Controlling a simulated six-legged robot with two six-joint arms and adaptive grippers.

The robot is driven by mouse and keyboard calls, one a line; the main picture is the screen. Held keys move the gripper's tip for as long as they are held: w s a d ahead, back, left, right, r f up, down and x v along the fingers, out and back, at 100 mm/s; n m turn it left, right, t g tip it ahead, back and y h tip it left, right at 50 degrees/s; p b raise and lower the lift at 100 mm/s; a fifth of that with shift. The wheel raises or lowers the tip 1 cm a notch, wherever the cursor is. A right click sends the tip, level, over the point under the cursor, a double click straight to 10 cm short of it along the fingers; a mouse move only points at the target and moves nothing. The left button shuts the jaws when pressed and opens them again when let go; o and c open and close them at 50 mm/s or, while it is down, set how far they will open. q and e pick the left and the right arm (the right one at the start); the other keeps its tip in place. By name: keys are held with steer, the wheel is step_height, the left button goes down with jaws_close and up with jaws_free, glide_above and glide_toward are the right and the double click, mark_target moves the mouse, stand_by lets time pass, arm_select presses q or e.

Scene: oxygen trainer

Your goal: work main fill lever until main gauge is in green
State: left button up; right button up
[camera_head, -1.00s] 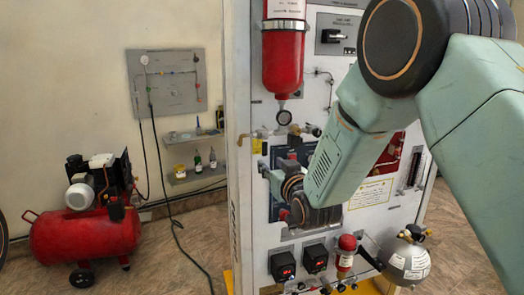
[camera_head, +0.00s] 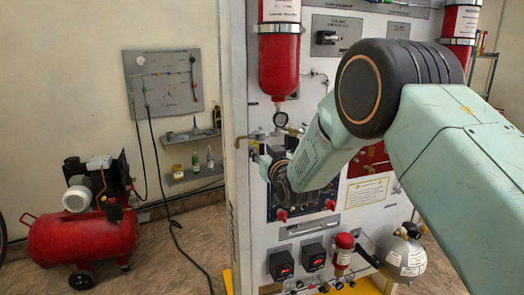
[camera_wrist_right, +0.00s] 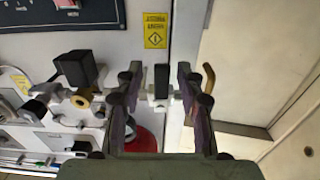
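A small dark lever (camera_wrist_right: 161,80) on a white fitting shows in the right wrist view; it seems to be the main fill lever. My right gripper (camera_wrist_right: 158,78) is open, with one finger on each side of it and visible gaps between. I cannot tell how deep the lever sits between the fingers. In the head view my right gripper (camera_head: 260,160) is at the panel's left edge and hides the lever. A small round gauge (camera_head: 280,119) hangs under a red cylinder (camera_head: 279,65); its needle is too small to read. My left gripper is out of view.
A bent brass pipe (camera_wrist_right: 206,84) stands close beside the right finger. A black knob (camera_wrist_right: 76,68) and brass fittings are to the left. In the head view a red compressor (camera_head: 85,240) stands on the floor left of the panel (camera_head: 238,200).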

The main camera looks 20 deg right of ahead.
steer(key=shift+w+a, duration=0.15)
steer(key=shift+a, duration=0.15)
steer(key=shift+w+d+f, duration=0.15)
steer(key=shift+d, duration=0.2)
steer(key=shift+c, duration=1.4)
steer(key=shift+a, duration=0.25)
steer(key=c, duration=0.4)
steer(key=shift+d, duration=0.15)
jaws_close()
